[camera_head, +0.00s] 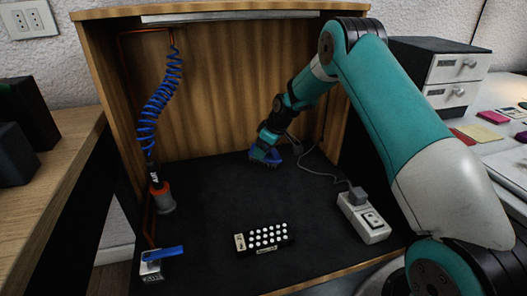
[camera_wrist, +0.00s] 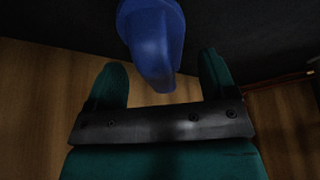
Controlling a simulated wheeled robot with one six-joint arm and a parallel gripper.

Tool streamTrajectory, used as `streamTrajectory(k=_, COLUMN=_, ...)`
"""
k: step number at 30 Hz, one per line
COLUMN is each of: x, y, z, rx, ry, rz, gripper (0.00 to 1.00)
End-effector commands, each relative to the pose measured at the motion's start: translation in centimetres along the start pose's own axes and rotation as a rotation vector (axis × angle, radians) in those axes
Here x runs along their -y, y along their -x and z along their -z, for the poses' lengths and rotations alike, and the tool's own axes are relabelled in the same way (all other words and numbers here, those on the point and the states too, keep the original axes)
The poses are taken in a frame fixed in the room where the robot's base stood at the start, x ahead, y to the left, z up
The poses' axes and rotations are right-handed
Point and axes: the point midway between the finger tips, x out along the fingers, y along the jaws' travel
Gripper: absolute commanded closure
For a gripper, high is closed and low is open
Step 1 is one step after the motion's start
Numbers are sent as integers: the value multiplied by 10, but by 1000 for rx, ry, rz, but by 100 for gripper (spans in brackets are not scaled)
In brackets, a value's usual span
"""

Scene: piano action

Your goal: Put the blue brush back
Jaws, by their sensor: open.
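My gripper (camera_head: 270,138) is low over the dark floor of the wooden booth, near its back wall. A blue object that looks like the blue brush (camera_head: 265,155) is at the gripper's tip, on or just above the floor. In the wrist view, the blue brush (camera_wrist: 155,50) reaches from the top down between the two teal fingers of my gripper (camera_wrist: 160,72). The fingers are apart, with a gap visible on each side of it. Its bristles are not visible, and I cannot tell where its place is.
A blue coiled hose (camera_head: 158,100) hangs at the left above a grey-and-orange holder (camera_head: 162,198). A blue-levered block (camera_head: 152,268) is at front left, a white-buttoned box (camera_head: 262,238) at front centre. A power socket (camera_head: 364,217) with a cable is right. The middle floor is clear.

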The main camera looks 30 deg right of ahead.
Motion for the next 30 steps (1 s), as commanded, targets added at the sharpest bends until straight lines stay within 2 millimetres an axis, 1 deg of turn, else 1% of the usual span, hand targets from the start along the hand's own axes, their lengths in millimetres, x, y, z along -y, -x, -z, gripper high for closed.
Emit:
streamTrajectory(k=1, x=0, y=15, z=2, rx=-1, ry=-1, rz=-2, gripper=22)
streamTrajectory(k=3, x=-1, y=32, z=2, rx=-1, ry=-1, rz=-2, gripper=22)
streamTrajectory(k=9, x=0, y=73, z=1, rx=-1, ry=0, rz=-2, gripper=22)
streamTrajectory(k=12, x=-1, y=87, z=1, rx=-1, ry=0, rz=-1, gripper=22)
streamTrajectory(k=16, x=2, y=98, z=1, rx=-1, ry=1, rz=1, gripper=22)
streamTrajectory(k=17, x=5, y=102, z=3, rx=-1, ry=2, rz=3, gripper=22)
streamTrajectory(k=19, x=22, y=114, z=10, rx=0, ry=3, rz=16, gripper=22)
streamTrajectory(k=20, x=33, y=121, z=15, rx=0, ry=4, rz=25, gripper=22)
streamTrajectory(k=23, x=92, y=157, z=29, rx=7, ry=2, rz=68, gripper=22)
streamTrajectory(k=24, x=123, y=174, z=31, rx=14, ry=0, rz=92, gripper=22)
streamTrajectory(k=25, x=147, y=187, z=31, rx=20, ry=-2, rz=110, gripper=22)
streamTrajectory(k=26, x=172, y=200, z=29, rx=29, ry=-4, rz=128, gripper=22)
streamTrajectory(k=27, x=204, y=218, z=23, rx=39, ry=-8, rz=151, gripper=22)
streamTrajectory(k=28, x=228, y=230, z=17, rx=49, ry=-10, rz=168, gripper=22)
streamTrajectory(k=29, x=250, y=241, z=9, rx=59, ry=-12, rz=185, gripper=22)
streamTrajectory(k=30, x=279, y=256, z=-4, rx=75, ry=-15, rz=205, gripper=22)
